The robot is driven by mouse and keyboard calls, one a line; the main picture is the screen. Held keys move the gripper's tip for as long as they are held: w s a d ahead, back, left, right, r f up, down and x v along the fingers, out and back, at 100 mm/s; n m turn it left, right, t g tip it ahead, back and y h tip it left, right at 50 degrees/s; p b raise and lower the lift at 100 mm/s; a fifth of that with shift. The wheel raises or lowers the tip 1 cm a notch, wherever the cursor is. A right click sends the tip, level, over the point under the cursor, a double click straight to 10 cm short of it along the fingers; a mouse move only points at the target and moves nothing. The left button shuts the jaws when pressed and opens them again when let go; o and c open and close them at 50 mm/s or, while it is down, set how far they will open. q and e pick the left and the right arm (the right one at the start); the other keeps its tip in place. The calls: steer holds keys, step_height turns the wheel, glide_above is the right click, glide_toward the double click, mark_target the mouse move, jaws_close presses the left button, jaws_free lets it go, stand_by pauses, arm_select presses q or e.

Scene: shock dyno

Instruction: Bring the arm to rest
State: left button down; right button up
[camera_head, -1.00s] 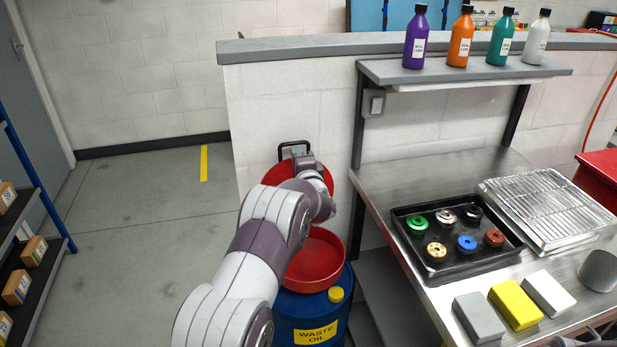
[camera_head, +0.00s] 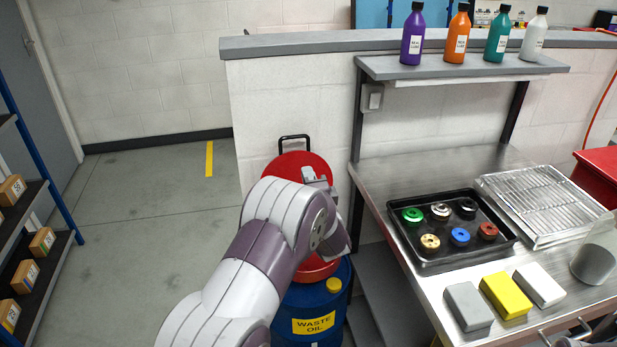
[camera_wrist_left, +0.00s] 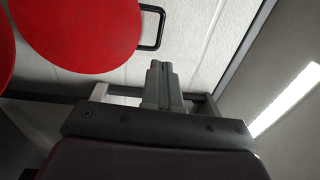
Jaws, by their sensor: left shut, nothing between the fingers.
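My left arm reaches in from the bottom of the head view, bent at the wrist. My left gripper (camera_head: 318,178) is beside the raised red lid (camera_head: 290,163) of the waste oil drum (camera_head: 312,314). In the left wrist view the fingers of my left gripper (camera_wrist_left: 160,72) are together, with nothing between them. The red lid (camera_wrist_left: 85,32) and its black handle show there, apart from the fingertips. My arm hides part of the drum and its red funnel (camera_head: 318,268).
A steel bench (camera_head: 385,185) stands to the right, with a black tray (camera_head: 430,262) of several coloured round parts, a wire rack (camera_head: 545,205) and three blocks. Several bottles stand on the shelf (camera_head: 470,66) above. A shelf of boxes is at far left. Floor (camera_head: 150,220) between is clear.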

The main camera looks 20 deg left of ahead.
arm_select(q)
steer(key=shift+d+r, duration=0.1)
steer(key=s+d+f+n+g+h+p, duration=0.1)
steer(key=s+d+f+n+g+h, duration=0.15)
steer(key=d+f+h, duration=0.2)
steer(key=s+d+f+n+g+h, duration=0.1)
steer(key=d+f+n+h, duration=0.2)
steer(key=f, duration=0.3)
steer(key=s+d+f+n+g+h+p, duration=0.1)
steer(key=s+d+n+g+h+p, duration=0.2)
steer(key=s, duration=0.4)
steer(key=s+d+r+n+g+p, duration=0.1)
steer(key=s+r, duration=0.4)
steer(key=s, duration=0.6)
steer(key=s+r+n+g+p, duration=0.1)
steer(key=s+r+g+p, duration=0.3)
steer(key=s, duration=0.7)
steer(key=shift+s+d+r+g+h, duration=0.25)
steer(key=shift+d+r+g+h, duration=0.15)
steer(key=shift+r+g, duration=0.65)
